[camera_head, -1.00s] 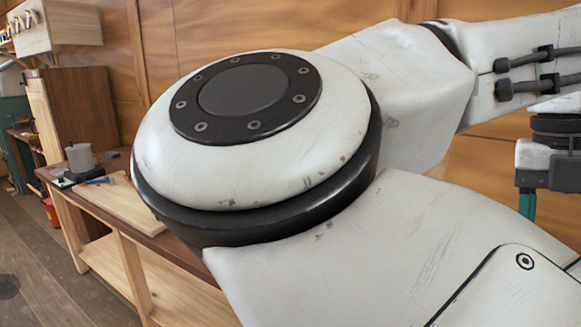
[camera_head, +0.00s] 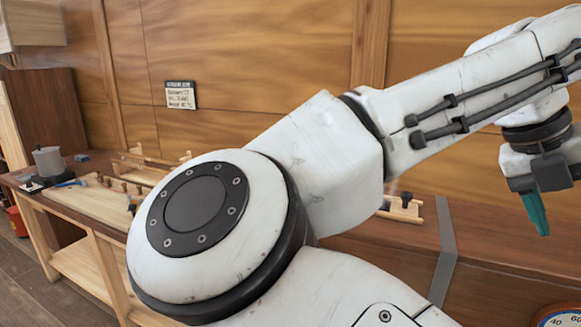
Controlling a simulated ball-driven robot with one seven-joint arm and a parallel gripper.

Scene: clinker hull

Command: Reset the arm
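My white arm fills the middle of the head view, with its round joint low at centre left and a link reaching to the upper right. My gripper (camera_head: 538,212) hangs at the right edge below a dark wrist ring, above the brown bench. Its teal finger part points down. Only one finger shape is clear, so I cannot tell whether it is open or shut. I see nothing held at its tip.
A wooden workbench (camera_head: 375,242) runs along the panelled wall, with a grey strip across it. A grey pot (camera_head: 48,161), a blue-handled tool (camera_head: 70,183) and a pegged wooden frame (camera_head: 150,170) are at left. A dial (camera_head: 558,317) shows at bottom right. A sign (camera_head: 180,95) hangs on the wall.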

